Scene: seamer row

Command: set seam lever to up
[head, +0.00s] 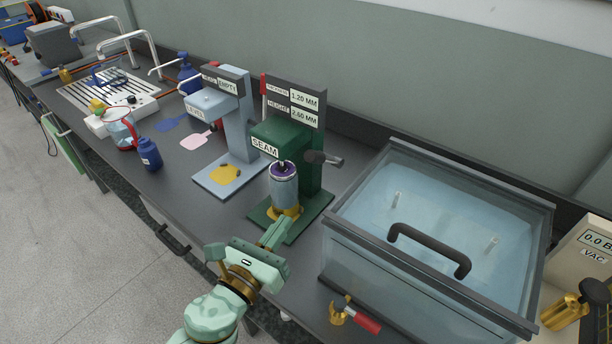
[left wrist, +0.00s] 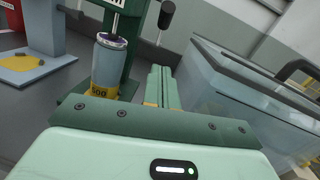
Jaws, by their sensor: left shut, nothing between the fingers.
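The green seamer (head: 284,140), labelled SEAM, stands mid-bench. Its seam lever (head: 325,158) is a dark bar with a cylindrical knob, sticking out to the right, roughly level. The knob (left wrist: 166,14) also shows at the top of the left wrist view. A silver-blue can (head: 284,188) with a purple top stands upright on the yellow seat under the seamer head. My left gripper (head: 275,232) is shut and empty, in front of and below the lever, near the seamer base. Its closed fingers (left wrist: 161,86) point forward, right of the can (left wrist: 107,65). My right gripper is not in view.
A glass tank (head: 420,275) with a black-handled lid stands close right of the seamer. A red-handled tool (head: 358,318) lies at the front edge. A pale blue machine (head: 236,130) stands left. A blue bottle (head: 149,153) and a jug (head: 121,130) are farther left.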

